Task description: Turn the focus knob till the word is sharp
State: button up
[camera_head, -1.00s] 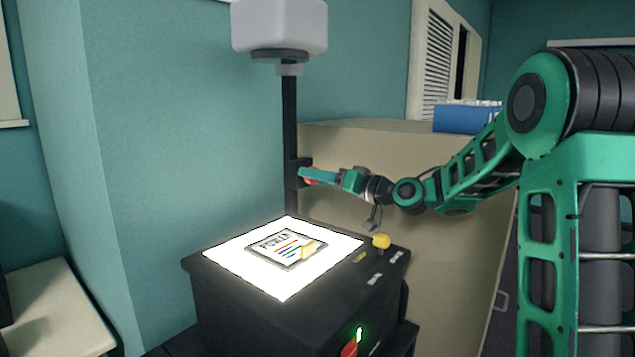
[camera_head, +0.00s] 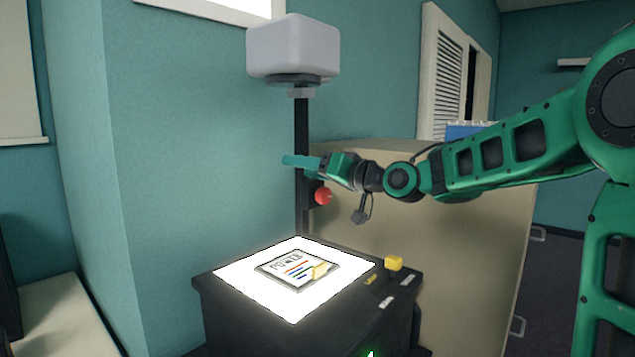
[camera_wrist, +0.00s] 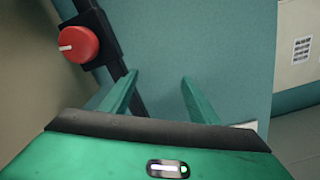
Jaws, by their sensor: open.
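The focus knob (camera_head: 323,196) is red and round, with a white mark on its face. It sits on a black bracket on the projector's post (camera_head: 301,140). In the wrist view the knob (camera_wrist: 78,44) is at the upper left, outside the jaws. My gripper (camera_head: 292,161) is open and empty, above and slightly left of the knob in the head view. Its fingers (camera_wrist: 155,88) show apart in the wrist view. The grey projector head (camera_head: 293,48) is at the post's top. A slide (camera_head: 296,270) reading "POWER" lies on the lit stage (camera_head: 242,272).
A yellow knob (camera_head: 393,263) stands at the right of the black projector box (camera_head: 255,326). A beige cabinet (camera_head: 455,240) stands behind, with a blue box (camera_head: 462,131) on top. A bright patch (camera_head: 235,4) shows on the upper wall; any word there is cut off.

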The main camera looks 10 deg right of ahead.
jog(key=shift+s+a+r, duration=0.4)
jog(key=shift+a+r, duration=0.05)
jog(key=shift+a, duration=0.15)
jog(key=shift+s+a+r, duration=0.35)
jog(key=shift+a+r, duration=0.05)
jog(key=shift+a, duration=0.2)
jog(key=n, duration=0.5)
send_near(327, 198)
jog(key=x, duration=0.9)
jog(key=shift+w, duration=0.1)
jog(key=c, duration=1.1)
jog(key=shift+o, duration=0.2)
